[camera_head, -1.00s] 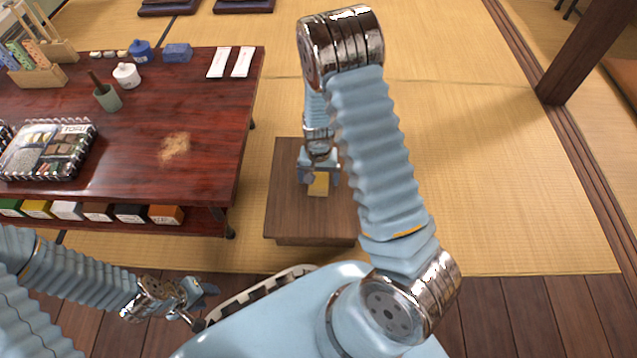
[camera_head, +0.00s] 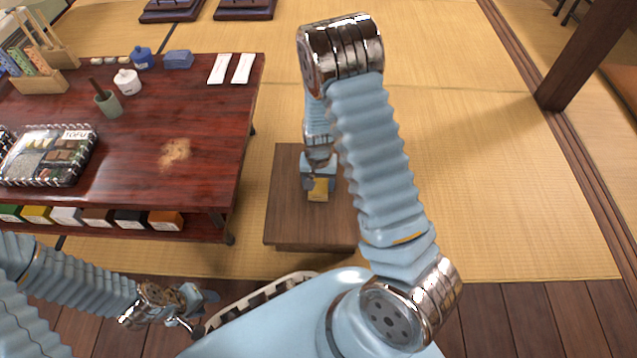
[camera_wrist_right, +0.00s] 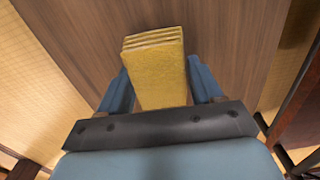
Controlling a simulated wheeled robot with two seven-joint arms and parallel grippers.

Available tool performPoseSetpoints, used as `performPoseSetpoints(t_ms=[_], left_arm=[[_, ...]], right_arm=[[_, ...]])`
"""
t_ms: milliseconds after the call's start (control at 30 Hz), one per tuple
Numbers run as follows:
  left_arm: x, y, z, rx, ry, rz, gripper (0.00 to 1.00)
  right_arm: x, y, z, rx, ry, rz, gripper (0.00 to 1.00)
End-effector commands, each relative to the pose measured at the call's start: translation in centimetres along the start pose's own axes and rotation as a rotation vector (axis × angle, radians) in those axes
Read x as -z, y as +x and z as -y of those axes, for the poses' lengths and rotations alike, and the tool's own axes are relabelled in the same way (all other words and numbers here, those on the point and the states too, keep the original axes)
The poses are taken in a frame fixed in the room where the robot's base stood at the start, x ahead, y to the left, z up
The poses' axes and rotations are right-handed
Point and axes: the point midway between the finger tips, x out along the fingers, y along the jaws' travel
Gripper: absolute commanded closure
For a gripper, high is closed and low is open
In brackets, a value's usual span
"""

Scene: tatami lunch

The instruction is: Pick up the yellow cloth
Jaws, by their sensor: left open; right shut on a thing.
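The yellow cloth (camera_head: 319,190) is a folded, layered block over the small wooden table (camera_head: 287,225). It fills the middle of the right wrist view (camera_wrist_right: 158,75), with its folded edges at the far end. My right gripper (camera_head: 318,183) is shut on the cloth, with one blue finger on each side of it. I cannot tell whether the cloth is clear of the table top. My left gripper (camera_head: 200,312) is open and empty at the lower left, low over the dark floorboards and apart from the cloth.
A large red-brown table (camera_head: 205,135) stands at the left, with a stain (camera_head: 175,152), a packed tray (camera_head: 48,155), a green cup (camera_head: 108,104) and white packets (camera_head: 243,68). Coloured boxes line its lower shelf. Tatami floor (camera_head: 480,170) is free at the right.

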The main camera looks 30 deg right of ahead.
Motion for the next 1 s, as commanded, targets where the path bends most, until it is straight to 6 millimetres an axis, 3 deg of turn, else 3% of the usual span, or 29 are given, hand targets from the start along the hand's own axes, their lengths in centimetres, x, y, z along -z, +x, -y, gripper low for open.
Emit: performPoseSetpoints(t_ms=[167, 433, 700, 1000], left_arm=[[0.0, -1.5, -0.6, 0.000, 0.001, 0.003, 0.57], [-0.1, -4.1, -1.6, -0.001, 0.002, 0.010, 0.57], [-0.1, -5.4, -1.9, 0.002, 0.001, 0.008, 0.57], [0.0, -5.7, -1.9, 0.003, 0.001, 0.006, 0.57]], right_arm=[[0.0, -3.1, 0.1, 0.002, -0.001, -0.002, 0.64], [-4.4, -9.6, 3.4, 0.002, -0.006, -0.002, 0.64], [-9.6, -11.7, 7.1, 0.000, -0.006, 0.000, 0.64], [-11.3, -12.4, 8.3, 0.000, 0.000, 0.000, 0.64]])
